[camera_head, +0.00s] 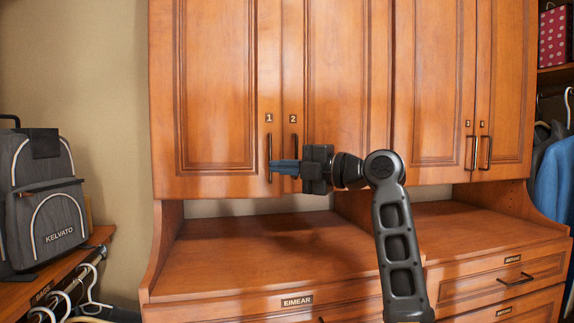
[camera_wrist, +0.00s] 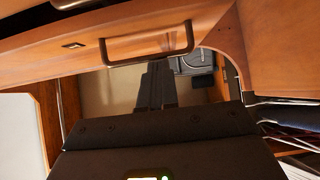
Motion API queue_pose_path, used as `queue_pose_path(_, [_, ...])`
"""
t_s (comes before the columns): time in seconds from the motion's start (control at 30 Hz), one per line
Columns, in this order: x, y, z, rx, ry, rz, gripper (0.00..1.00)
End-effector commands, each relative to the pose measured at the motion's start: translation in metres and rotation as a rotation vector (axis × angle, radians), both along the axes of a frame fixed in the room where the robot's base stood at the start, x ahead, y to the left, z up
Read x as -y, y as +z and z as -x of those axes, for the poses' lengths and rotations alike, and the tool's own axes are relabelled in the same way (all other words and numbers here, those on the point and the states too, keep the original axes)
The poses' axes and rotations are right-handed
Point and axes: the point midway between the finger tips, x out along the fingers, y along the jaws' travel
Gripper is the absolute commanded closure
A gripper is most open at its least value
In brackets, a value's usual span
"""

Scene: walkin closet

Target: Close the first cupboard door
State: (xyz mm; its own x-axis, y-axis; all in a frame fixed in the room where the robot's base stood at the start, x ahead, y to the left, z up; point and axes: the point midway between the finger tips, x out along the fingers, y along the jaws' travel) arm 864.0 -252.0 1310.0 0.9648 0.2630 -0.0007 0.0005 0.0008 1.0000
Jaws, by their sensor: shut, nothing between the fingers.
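The first cupboard door (camera_head: 215,100), wood with a plate "1", is the leftmost upper door. It looks flush or nearly flush with door 2 (camera_head: 345,90); a small gap cannot be told. Its dark upright handle (camera_head: 269,150) is near its right edge. My gripper (camera_head: 272,168) points left in front of the doors, its shut, empty fingers crossing the lower part of that handle in the picture. In the wrist view the fingers (camera_wrist: 157,70) lie close beside a bar handle (camera_wrist: 147,57) on a door front; contact cannot be told.
Door 2's handle (camera_head: 294,152) is just right of the first one. Two more doors (camera_head: 435,80) are at right. A wooden counter (camera_head: 250,245) with drawers lies below. A grey backpack (camera_head: 40,200) stands on a shelf at left, hangers (camera_head: 90,285) below.

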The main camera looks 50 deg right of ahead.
Motion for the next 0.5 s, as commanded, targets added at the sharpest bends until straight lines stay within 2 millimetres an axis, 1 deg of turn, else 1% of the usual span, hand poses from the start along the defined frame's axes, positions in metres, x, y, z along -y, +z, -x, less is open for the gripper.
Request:
queue_pose_path(0.33, [0.002, -0.001, -0.001, 0.0, 0.0, 0.0, 1.0])
queue_pose_path(0.5, [0.013, -0.005, -0.01, 0.002, 0.0, 0.001, 1.0])
